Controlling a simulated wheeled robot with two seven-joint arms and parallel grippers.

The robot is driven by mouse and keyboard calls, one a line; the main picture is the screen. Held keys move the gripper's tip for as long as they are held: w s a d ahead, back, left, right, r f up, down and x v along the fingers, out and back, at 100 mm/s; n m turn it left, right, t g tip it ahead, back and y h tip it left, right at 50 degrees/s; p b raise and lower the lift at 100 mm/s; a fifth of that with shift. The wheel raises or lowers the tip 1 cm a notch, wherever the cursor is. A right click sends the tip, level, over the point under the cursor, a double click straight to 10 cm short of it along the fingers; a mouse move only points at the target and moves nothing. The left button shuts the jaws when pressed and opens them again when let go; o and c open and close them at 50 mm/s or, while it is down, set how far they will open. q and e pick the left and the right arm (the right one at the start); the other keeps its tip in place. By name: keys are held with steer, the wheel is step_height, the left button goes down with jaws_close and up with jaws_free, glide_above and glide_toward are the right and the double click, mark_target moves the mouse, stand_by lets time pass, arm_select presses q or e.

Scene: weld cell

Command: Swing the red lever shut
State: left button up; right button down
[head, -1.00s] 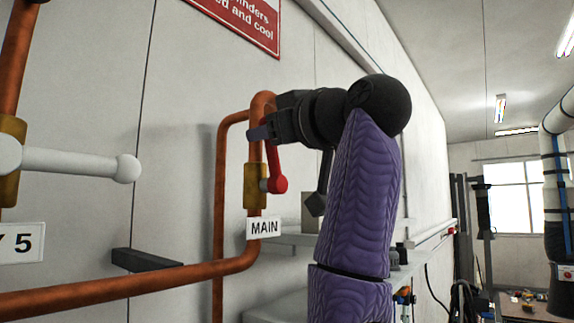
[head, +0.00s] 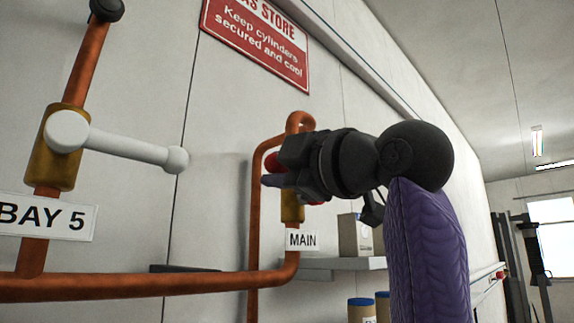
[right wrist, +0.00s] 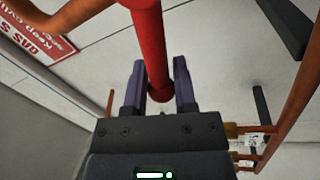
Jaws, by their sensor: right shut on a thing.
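The red lever (head: 271,162) is on the brass valve (head: 292,207) of the copper pipe above the MAIN label. In the head view my right gripper (head: 271,177) covers most of it; only a red end left of the jaws and a bit of red by the valve show. The lever appears to slant up and left from the valve. In the right wrist view the red lever (right wrist: 149,40) runs between the two purple fingers of my right gripper (right wrist: 160,85), which is shut on it. My left gripper is not in view.
A white lever (head: 120,148) sticks out across the BAY 5 pipe at left. Copper pipe (head: 130,287) runs along the wall below. A shelf (head: 345,264) with a box (head: 354,235) is right of the valve, with canisters (head: 362,311) beneath. A red sign (head: 258,40) hangs above.

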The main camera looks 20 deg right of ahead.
steer(key=shift+s+a+f+n+y, duration=0.1)
steer(key=shift+f+n+y, duration=0.1)
steer(key=shift+f+n, duration=0.4)
steer(key=shift+w+a+f+n+y, duration=0.1)
steer(key=shift+f+n+y, duration=0.15)
steer(key=shift+n, duration=0.7)
steer(key=shift+s+f+n+y, duration=0.15)
steer(key=shift+f+n, duration=0.25)
steer(key=shift+n, duration=0.35)
steer(key=shift+f, duration=0.1)
steer(key=c, duration=0.7)
jaws_free()
steer(key=shift+o, duration=0.6)
steer(key=shift+a, duration=0.15)
steer(key=b+v, duration=0.4)
steer(key=v, duration=0.5)
steer(key=shift+s+d, duration=0.25)
steer(key=shift+s, duration=0.15)
